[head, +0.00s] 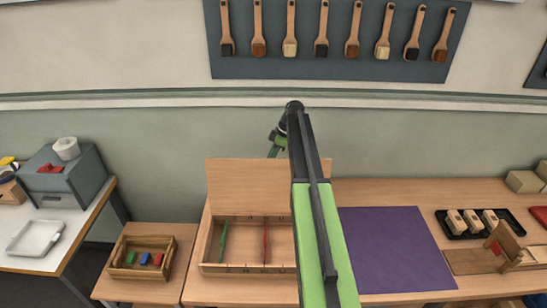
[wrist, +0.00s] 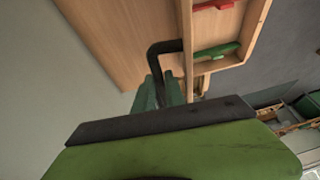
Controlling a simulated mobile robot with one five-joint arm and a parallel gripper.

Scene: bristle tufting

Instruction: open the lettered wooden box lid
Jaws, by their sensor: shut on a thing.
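The wooden box (head: 209,268) sits on the middle table with dark letters along its front edge, partly hidden by my arm. Its plain lid (head: 240,185) stands raised along the back edge, and the inside shows. A green piece (head: 223,242) and a red piece (head: 265,243) lie in the box. In the wrist view, the lid (wrist: 115,35) is at left and the box wall (wrist: 258,25) at right. My gripper (wrist: 165,90) is shut on a black bent handle (wrist: 160,50) beside the lid; its green fingers (head: 277,147) also show behind the lid's top edge in the head view.
A small crate (head: 116,270) with coloured blocks stands at left. A purple mat (head: 390,245) lies right of the box, with a black tray (head: 448,228) of blocks beyond it. Brushes hang on a dark wall board (head: 340,68). The wall is close behind the lid.

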